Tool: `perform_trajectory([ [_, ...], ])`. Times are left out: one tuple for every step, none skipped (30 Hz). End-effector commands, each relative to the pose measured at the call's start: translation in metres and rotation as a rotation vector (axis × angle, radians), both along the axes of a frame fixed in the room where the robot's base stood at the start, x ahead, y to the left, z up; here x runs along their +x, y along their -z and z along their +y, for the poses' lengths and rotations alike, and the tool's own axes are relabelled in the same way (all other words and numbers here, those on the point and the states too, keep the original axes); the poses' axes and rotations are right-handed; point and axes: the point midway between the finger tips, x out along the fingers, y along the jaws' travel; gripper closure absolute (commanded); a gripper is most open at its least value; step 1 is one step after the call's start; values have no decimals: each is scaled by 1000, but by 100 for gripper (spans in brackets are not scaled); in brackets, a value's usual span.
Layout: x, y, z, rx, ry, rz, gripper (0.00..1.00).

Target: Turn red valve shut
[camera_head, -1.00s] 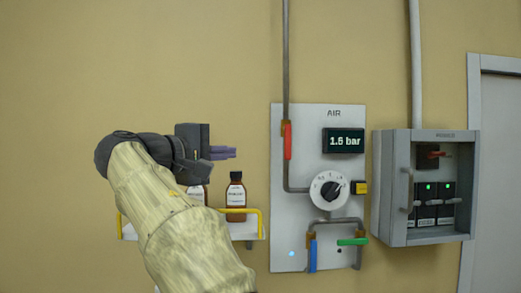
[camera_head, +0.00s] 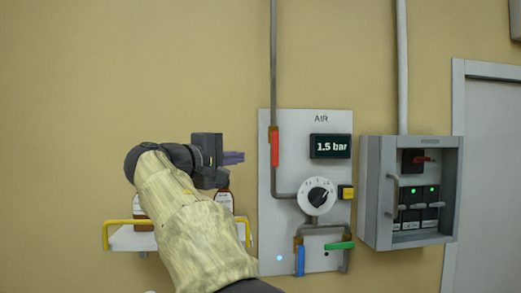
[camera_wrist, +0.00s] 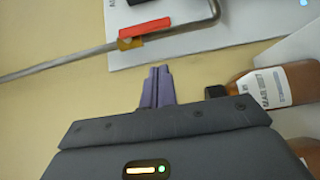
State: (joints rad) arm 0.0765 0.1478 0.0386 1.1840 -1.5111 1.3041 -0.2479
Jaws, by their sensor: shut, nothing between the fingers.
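The red valve handle (camera_head: 275,147) stands upright, in line with the vertical grey pipe on the left of the AIR panel (camera_head: 334,230). In the wrist view the red handle (camera_wrist: 145,28) lies above the fingertips, along the pipe beside a brass-coloured fitting. My gripper (camera_head: 238,157) is to the left of the red handle in the head view, with a gap between them. Its purple fingers, also in the wrist view (camera_wrist: 157,70), are shut together and hold nothing. The display (camera_head: 331,146) reads 1.5 bar.
A blue handle (camera_head: 300,261), a green handle (camera_head: 339,245) and a white dial (camera_head: 318,196) are on the panel. A shelf with a yellow rail (camera_head: 107,236) holds brown bottles (camera_wrist: 260,87) below my gripper. A grey power box (camera_head: 372,190) is to the right.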

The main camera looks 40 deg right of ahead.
Motion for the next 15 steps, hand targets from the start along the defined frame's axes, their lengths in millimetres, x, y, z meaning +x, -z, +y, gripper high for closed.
perform_trajectory([
  [1,-4,-10,0,4,3,100],
  [3,-4,-16,0,4,3,100],
  [5,-4,-22,0,4,3,100],
  [6,-4,-27,1,4,3,100],
  [7,-4,-33,1,4,3,100],
  [5,-5,-38,1,3,2,100],
  [2,-4,-42,1,4,1,100],
  [-1,-4,-45,1,3,1,100],
  [-4,-4,-49,1,3,1,100],
  [-6,-3,-53,2,3,1,100],
  [-7,-3,-56,1,2,2,100],
  [-9,-3,-59,1,2,2,100],
  [-10,-3,-61,2,2,1,100],
  [-12,-2,-63,1,2,0,100],
  [-12,-2,-65,1,1,0,100],
])
